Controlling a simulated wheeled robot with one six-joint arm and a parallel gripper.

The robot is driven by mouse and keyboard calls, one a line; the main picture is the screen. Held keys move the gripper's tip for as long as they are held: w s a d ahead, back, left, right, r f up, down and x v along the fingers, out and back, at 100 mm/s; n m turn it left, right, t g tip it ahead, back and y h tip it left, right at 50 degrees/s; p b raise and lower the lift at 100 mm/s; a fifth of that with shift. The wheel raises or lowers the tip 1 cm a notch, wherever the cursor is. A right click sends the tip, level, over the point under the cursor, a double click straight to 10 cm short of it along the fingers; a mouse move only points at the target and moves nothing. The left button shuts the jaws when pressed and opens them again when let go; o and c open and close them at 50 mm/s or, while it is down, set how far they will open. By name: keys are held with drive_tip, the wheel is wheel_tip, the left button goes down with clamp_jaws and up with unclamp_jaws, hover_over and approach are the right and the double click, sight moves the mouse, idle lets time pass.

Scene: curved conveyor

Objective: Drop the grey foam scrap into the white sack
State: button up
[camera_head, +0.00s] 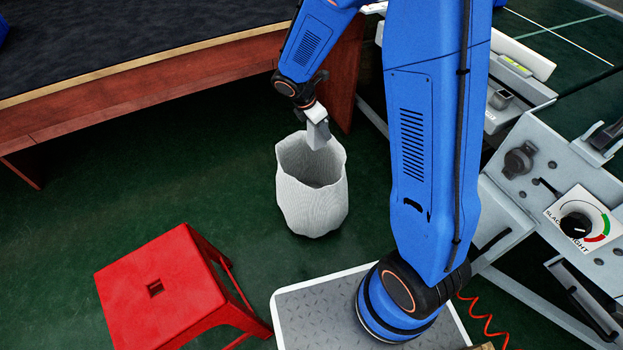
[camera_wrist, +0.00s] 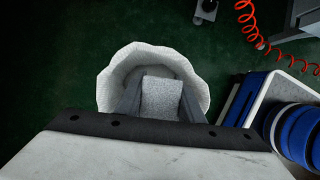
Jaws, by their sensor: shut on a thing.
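The white sack (camera_head: 312,200) stands open and upright on the green floor, below my gripper. My gripper (camera_head: 318,136) points down over the sack's mouth, near its back rim. In the wrist view my gripper (camera_wrist: 161,100) is shut on the grey foam scrap (camera_wrist: 161,97), a speckled grey block between the two fingers. The sack's pale rim (camera_wrist: 106,90) surrounds the scrap in that view. In the head view the fingers hide most of the scrap, and I cannot tell how far it reaches below the rim.
A red stool (camera_head: 160,285) stands at the front left. A wooden bench (camera_head: 130,100) with a dark top runs behind the sack. Grey machine framing with a dial (camera_head: 577,224) is at the right. Coiled red hose (camera_wrist: 258,30) shows in the wrist view. Floor left of the sack is clear.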

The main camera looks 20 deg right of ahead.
drive_tip(key=shift+f, duration=2.6)
drive_tip(key=o, duration=1.1)
drive_tip(key=v, duration=1.7)
drive_tip(key=shift+r, duration=0.25)
